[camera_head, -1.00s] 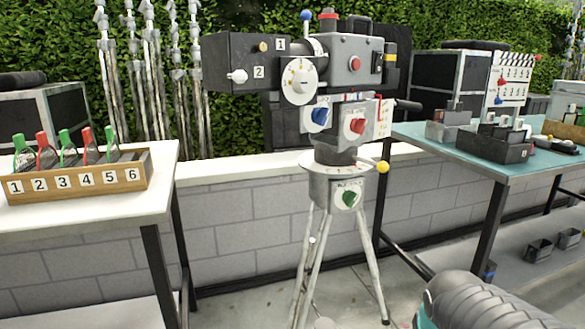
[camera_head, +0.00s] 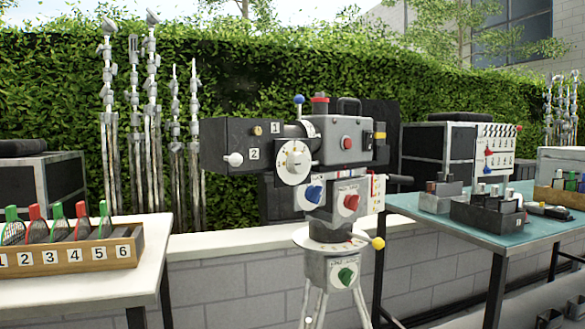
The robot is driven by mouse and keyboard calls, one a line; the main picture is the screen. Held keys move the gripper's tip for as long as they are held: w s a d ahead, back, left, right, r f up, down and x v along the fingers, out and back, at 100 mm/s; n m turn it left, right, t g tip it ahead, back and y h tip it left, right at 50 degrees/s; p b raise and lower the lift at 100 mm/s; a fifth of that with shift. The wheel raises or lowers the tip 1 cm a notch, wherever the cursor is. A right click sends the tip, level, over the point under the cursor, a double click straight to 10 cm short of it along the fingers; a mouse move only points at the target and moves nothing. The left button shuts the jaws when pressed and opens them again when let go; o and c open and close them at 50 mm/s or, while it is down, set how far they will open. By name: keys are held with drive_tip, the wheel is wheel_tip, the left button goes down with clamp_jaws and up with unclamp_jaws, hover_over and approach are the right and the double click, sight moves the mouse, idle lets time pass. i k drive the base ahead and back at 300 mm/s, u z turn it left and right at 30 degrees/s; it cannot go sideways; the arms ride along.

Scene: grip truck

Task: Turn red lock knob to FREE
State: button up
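The red lock knob (camera_head: 351,202) sits on a light plate on the lower right front of the film camera (camera_head: 340,140). Its pointer and the lettering around it are too small to read. A blue knob (camera_head: 313,194) is on a plate to its left, and a green knob (camera_head: 345,276) is lower down on the tripod head (camera_head: 318,268). A red button (camera_head: 347,143) is higher on the camera body. My gripper is not in the present view, so its state is hidden.
A white table (camera_head: 140,262) with a numbered wooden rack (camera_head: 70,258) stands at left. A teal table (camera_head: 480,238) with dark trays stands at right. A yellow-tipped lever (camera_head: 378,243) sticks out below the red knob. A low block wall (camera_head: 230,295) runs behind.

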sight(351, 202)
drive_tip(key=k, duration=0.5)
drive_tip(key=u, duration=1.4)
drive_tip(key=i, duration=0.95)
drive_tip(key=z, duration=1.45)
